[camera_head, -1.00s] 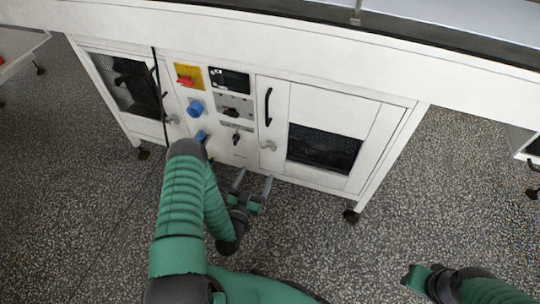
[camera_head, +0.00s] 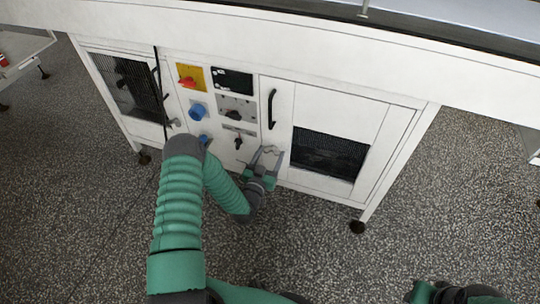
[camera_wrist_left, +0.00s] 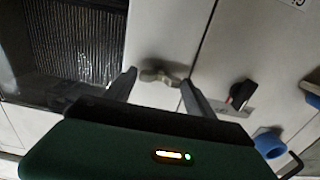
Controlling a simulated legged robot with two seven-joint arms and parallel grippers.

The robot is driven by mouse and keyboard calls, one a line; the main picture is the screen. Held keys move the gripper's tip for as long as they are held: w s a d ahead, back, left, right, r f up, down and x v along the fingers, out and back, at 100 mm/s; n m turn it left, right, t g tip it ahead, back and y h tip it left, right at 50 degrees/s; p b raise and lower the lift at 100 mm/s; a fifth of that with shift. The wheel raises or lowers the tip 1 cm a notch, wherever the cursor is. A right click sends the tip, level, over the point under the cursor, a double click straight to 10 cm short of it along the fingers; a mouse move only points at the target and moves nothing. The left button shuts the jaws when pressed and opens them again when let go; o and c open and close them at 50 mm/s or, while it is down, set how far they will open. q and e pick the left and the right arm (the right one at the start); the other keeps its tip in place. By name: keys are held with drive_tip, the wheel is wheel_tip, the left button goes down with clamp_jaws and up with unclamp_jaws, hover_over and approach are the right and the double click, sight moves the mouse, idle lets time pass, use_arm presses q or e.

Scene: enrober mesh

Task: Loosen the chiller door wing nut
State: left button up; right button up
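The wing nut (camera_head: 269,150) is a small grey metal piece low on the white chiller door (camera_head: 281,100), below its black handle. It also shows in the left wrist view (camera_wrist_left: 160,75), just beyond the fingertips and between them. My left gripper (camera_head: 265,157) is open with its two grey fingers either side of the wing nut; in the left wrist view (camera_wrist_left: 158,78) gaps show between the nut and the fingers. Whether a finger touches it is not clear. My right gripper (camera_head: 422,292) is at the bottom right edge, partly cut off, far from the door.
Left of the door is a panel with a red switch on yellow (camera_head: 188,80), blue sockets (camera_head: 197,111) and black knobs (camera_head: 233,115). The door has a dark mesh window (camera_head: 328,152). Another wing nut (camera_head: 175,122) is on the left door. The speckled floor in front is clear.

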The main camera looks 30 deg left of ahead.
use_arm(q)
drive_tip(key=c, duration=0.9)
drive_tip(key=n+p, duration=0.1)
drive_tip(key=n, duration=0.2)
drive_tip(key=shift+p, duration=0.3)
drive_tip(key=n+p, duration=0.1)
drive_tip(key=n, duration=0.2)
drive_tip(key=shift+a+n, duration=0.15)
drive_tip(key=shift+n, duration=0.15)
drive_tip(key=n, duration=0.2)
drive_tip(key=n+p, duration=0.1)
drive_tip(key=n, duration=0.2)
drive_tip(key=shift+s+a+f+n, duration=0.1)
drive_tip(key=shift+a+n, duration=0.05)
drive_tip(key=shift+n, duration=0.15)
drive_tip(key=n, duration=0.5)
drive_tip(key=shift+f+n+p, duration=0.15)
drive_tip(key=shift+n+p, duration=0.15)
